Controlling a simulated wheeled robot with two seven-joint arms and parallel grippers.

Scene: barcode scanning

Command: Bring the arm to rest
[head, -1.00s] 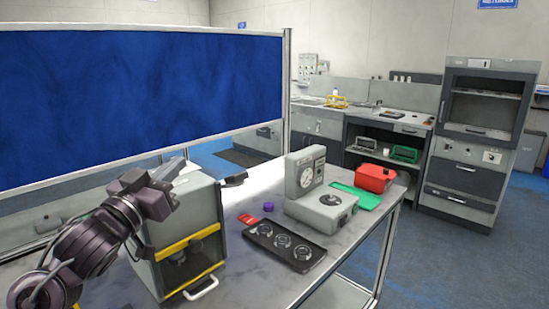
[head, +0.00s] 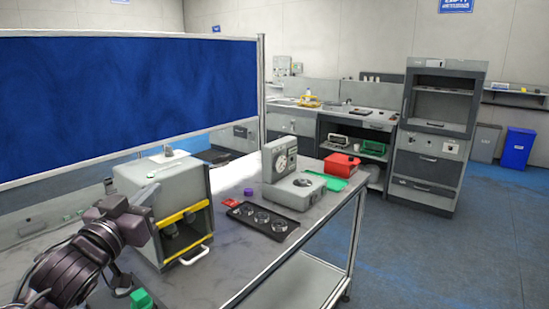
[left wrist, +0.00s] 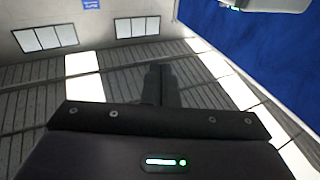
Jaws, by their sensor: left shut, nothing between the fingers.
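My left arm comes in from the lower left of the head view. My right gripper is not in view.
The grey device (head: 150,218) stands on the table (head: 222,270) beside my left arm. A black tray (head: 240,209) with round parts, a grey dial device (head: 280,160), a red box (head: 341,164) and a purple cap (head: 248,191) are farther right. A blue screen (head: 120,95) stands behind.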

